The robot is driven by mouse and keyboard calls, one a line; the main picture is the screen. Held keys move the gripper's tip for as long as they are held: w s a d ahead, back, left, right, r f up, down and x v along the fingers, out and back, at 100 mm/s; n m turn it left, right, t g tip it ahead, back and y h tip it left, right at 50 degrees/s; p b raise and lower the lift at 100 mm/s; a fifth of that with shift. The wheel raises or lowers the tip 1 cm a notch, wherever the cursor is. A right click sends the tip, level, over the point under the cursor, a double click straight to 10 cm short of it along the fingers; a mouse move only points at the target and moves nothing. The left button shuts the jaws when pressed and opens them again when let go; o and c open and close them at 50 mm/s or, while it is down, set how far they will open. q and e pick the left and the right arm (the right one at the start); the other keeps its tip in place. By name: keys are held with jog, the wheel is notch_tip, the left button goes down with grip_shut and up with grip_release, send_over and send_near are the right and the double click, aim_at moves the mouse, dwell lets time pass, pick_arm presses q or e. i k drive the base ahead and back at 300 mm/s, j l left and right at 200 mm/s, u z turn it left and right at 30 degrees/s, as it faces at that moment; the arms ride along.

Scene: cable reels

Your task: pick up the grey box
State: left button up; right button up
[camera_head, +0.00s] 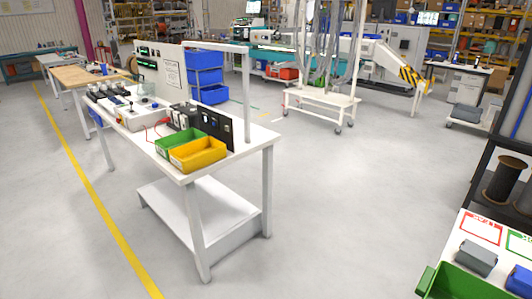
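A small grey box (477,258) sits on a white surface at the lower right, just behind a green bin. Neither of my grippers shows in this view.
A green bin (468,286) and a blue object (520,278) are beside the near grey box. A white workbench (262,135) holds green (183,142) and yellow bins (198,155). A dark shelf with reels (500,182) stands right. Open floor (350,200) lies between.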

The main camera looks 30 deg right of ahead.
aim_at(484, 270)
jog(key=i+j+z, duration=0.2)
jog(key=i, duration=0.25)
jog(key=i+z, duration=0.2)
jog(key=i, duration=0.2)
jog(key=i+j+z, duration=0.2)
jog(key=i, duration=0.25)
jog(key=i+l+z, duration=0.1)
jog(key=z, duration=0.35)
jog(key=i+z, duration=0.35)
jog(key=z, duration=0.15)
jog(key=i+z, duration=0.25)
jog(key=z, duration=0.2)
jog(key=i+j+z, duration=0.2)
jog(key=z, duration=0.3)
